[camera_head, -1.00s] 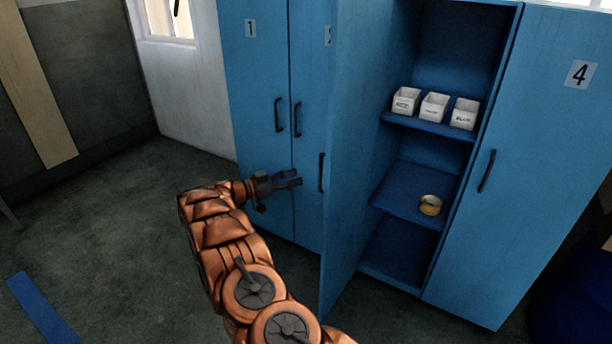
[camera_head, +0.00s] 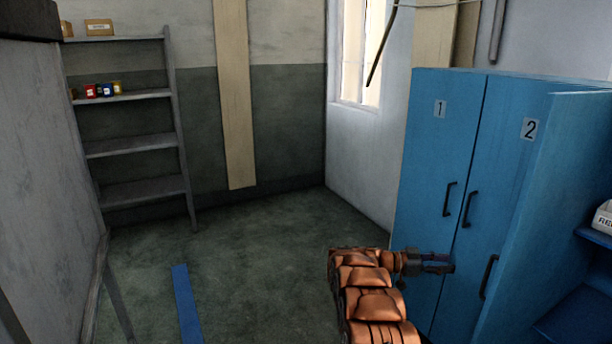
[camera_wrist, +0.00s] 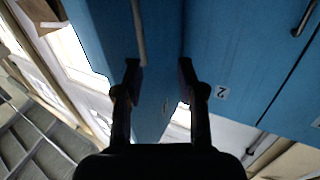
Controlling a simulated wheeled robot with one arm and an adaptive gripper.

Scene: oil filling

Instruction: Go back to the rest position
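My gripper (camera_head: 438,264) is at the end of my orange arm, in front of the blue lockers in the head view. In the wrist view my gripper (camera_wrist: 158,82) has its two fingers apart with nothing between them. Blue locker surfaces and a handle show beyond the fingers there. The arm reaches up from the bottom of the head view and the gripper points right.
Blue lockers (camera_head: 436,150) numbered 1 and 2 stand at the right. A grey shelf rack (camera_head: 130,146) stands at the left. The floor (camera_head: 255,245) between is clear, with a blue stripe (camera_head: 186,305).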

